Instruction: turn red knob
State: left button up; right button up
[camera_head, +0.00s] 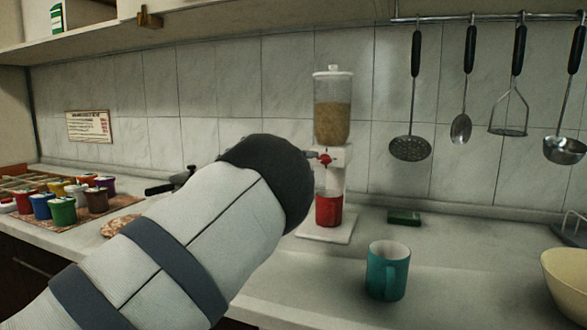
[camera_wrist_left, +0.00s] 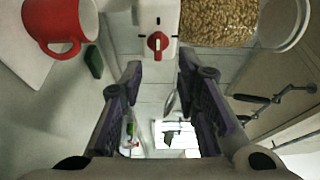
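The red knob (camera_head: 325,159) is on the white front of a dispenser (camera_head: 333,105) with a clear container of grain. In the left wrist view the red knob (camera_wrist_left: 158,45) lies ahead of the fingertips, roughly centred between them. My left gripper (camera_wrist_left: 158,70) is open and empty, with a finger on each side of the knob's line. The fingertips look close to the knob but apart from it. In the head view my left forearm and wrist hide most of the gripper. My right gripper is in neither view.
A red mug (camera_head: 329,209) stands on the dispenser's base below the knob. A teal mug (camera_head: 387,271) and a green block (camera_head: 403,217) are to the right on the counter. Several coloured pots (camera_head: 62,210) stand at left. Utensils hang from a rail (camera_head: 490,17).

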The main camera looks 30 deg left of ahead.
pick_arm(q)
jog(key=s, duration=0.5)
jog(key=shift+a, duration=0.4)
dwell(0.3)
